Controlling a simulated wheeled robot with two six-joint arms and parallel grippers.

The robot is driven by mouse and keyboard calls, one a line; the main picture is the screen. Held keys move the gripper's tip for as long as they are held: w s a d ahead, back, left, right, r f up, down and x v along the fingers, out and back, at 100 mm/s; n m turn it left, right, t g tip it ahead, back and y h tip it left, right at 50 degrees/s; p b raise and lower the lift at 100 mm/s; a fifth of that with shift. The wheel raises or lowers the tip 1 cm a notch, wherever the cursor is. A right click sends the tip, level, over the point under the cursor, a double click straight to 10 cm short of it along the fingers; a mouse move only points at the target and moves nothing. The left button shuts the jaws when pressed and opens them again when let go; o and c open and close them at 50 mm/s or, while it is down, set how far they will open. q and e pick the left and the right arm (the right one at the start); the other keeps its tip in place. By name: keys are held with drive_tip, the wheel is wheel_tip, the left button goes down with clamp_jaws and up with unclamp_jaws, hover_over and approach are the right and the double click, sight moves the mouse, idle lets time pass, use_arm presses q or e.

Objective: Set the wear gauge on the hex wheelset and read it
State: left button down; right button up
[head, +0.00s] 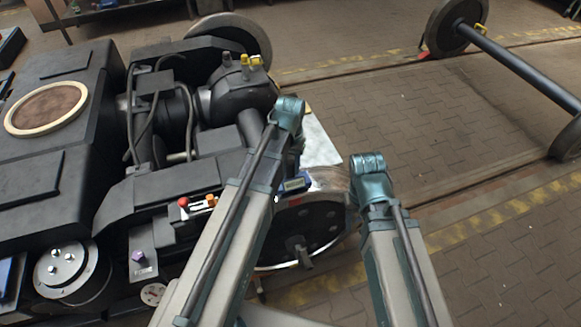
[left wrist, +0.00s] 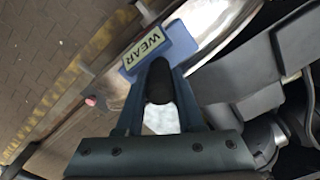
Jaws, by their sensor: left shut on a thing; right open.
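The wear gauge (head: 297,183) is a blue block with a pale display, at the top of the near bogie wheel (head: 318,221) in the head view. In the left wrist view its label reads WEAR (left wrist: 145,48), and it lies over the shiny wheel rim (left wrist: 213,22); I cannot tell whether it is fully seated. My left gripper (left wrist: 158,82) is shut on the gauge's dark grip. In the head view my left arm hides its fingertips. My right gripper (head: 372,187) is right of the wheel, apart from the gauge; its fingertips are hard to make out.
The dark bogie frame (head: 60,150) with hoses fills the left. A red knob (head: 184,202) and yellow caps (head: 250,61) stand up from it. A loose wheelset (head: 520,75) lies at the upper right. The paved floor (head: 400,120) between is clear.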

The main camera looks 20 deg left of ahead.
use_arm(q)
drive_tip(key=shift+f, duration=0.35)
drive_tip(key=c, duration=0.5)
unclamp_jaws()
drive_tip(key=shift+r, duration=0.1)
drive_tip(key=shift+r, duration=0.15)
wheel_tip(320, 180, up, 12)
drive_tip(key=p, duration=1.2)
drive_tip(key=s+d+m, duration=0.1)
drive_tip(key=s+d, duration=0.2)
drive_tip(key=s, duration=0.1)
drive_tip(key=s+d+m, duration=0.1)
drive_tip(key=s+d, duration=0.3)
drive_tip(key=s, duration=0.1)
drive_tip(key=s+d+m+y, duration=0.1)
drive_tip(key=s+d, duration=0.2)
drive_tip(key=s, duration=0.2)
drive_tip(key=shift+s+d+r+m, duration=0.15)
drive_tip(key=shift+s+d+m, duration=0.1)
drive_tip(key=shift+m, duration=0.15)
drive_tip(key=shift+w, duration=0.1)
